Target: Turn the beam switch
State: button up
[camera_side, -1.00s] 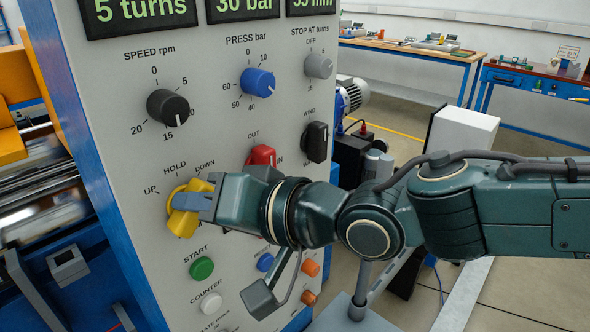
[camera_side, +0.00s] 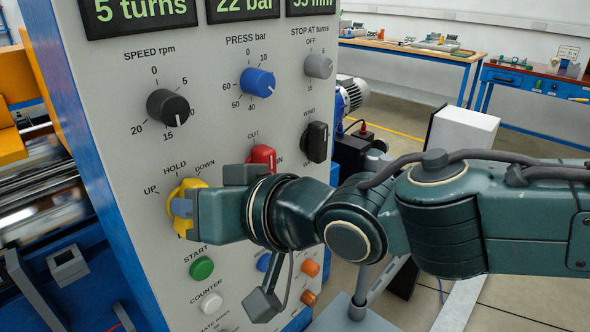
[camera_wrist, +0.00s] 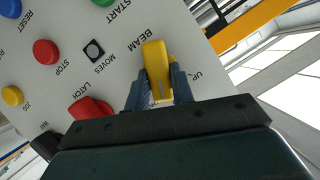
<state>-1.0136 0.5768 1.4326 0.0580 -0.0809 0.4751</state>
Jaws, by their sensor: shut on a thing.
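The beam switch (camera_side: 188,190) is a yellow rotary knob with a raised bar handle, low on the left of the grey panel, under the UP, HOLD and DOWN marks. Its bar stands nearly upright in the side view, its upper end toward HOLD. My gripper (camera_side: 182,208) is shut on the bar, and its fingers and wrist hide part of the knob. In the wrist view, the fingers of my gripper (camera_wrist: 158,90) lie on both sides of the yellow handle (camera_wrist: 155,58), beside the word BEAM. A pale line shows on the handle.
A red switch (camera_side: 262,156) is just right of my gripper, with a black one (camera_side: 316,141) further right. The green START button (camera_side: 201,268) is below. The black speed knob (camera_side: 168,107) and blue press knob (camera_side: 257,82) are above. Displays top the panel.

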jog(key=n+t+h, duration=0.1)
jog(key=n+h, duration=0.1)
jog(key=n, duration=0.1)
jog(key=shift+s+a, duration=0.15)
dwell(0.5)
jog(key=o, duration=1)
jog(key=shift+y, duration=0.3)
